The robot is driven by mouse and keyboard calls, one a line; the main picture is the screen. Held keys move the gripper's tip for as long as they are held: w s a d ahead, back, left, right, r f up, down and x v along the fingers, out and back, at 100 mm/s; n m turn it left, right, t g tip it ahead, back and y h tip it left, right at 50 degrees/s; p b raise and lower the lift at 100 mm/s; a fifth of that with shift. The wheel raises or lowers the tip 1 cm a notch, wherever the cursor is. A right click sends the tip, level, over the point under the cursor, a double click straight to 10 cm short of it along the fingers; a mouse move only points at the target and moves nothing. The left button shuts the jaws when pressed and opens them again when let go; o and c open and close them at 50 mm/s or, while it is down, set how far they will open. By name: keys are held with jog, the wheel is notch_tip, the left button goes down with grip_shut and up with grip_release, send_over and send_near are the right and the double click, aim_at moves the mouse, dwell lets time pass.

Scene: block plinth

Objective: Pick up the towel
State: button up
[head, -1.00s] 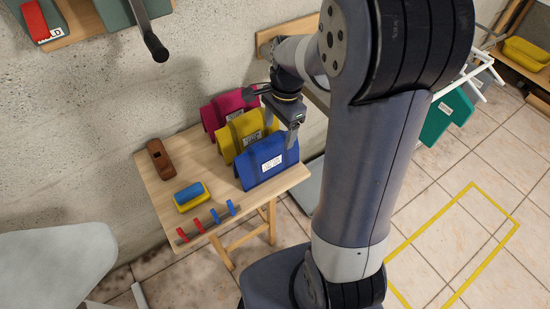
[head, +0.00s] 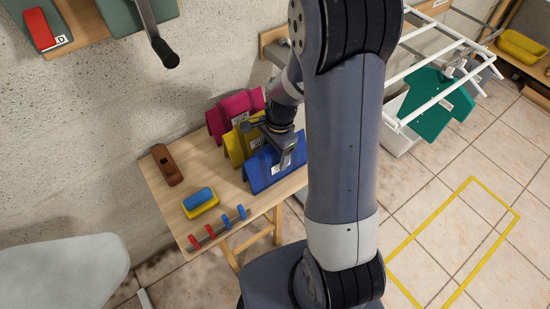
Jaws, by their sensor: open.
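The gripper is open, just above or against the tent-shaped blue piece (head: 266,172); contact cannot be told. A yellow piece (head: 232,148) and a magenta piece (head: 220,121) of the same shape stand behind it, partly hidden by my gripper. Whether these are cloth is unclear.
The wooden table (head: 168,204) also bears a brown block (head: 167,165), a blue-and-yellow sponge (head: 200,202) and a row of red and blue clips (head: 218,230). The white rack (head: 440,50) stands at right. A yellow outline (head: 458,198) marks clear floor. A wall lies behind the table.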

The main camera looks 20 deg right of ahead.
jog(key=c, duration=1.2)
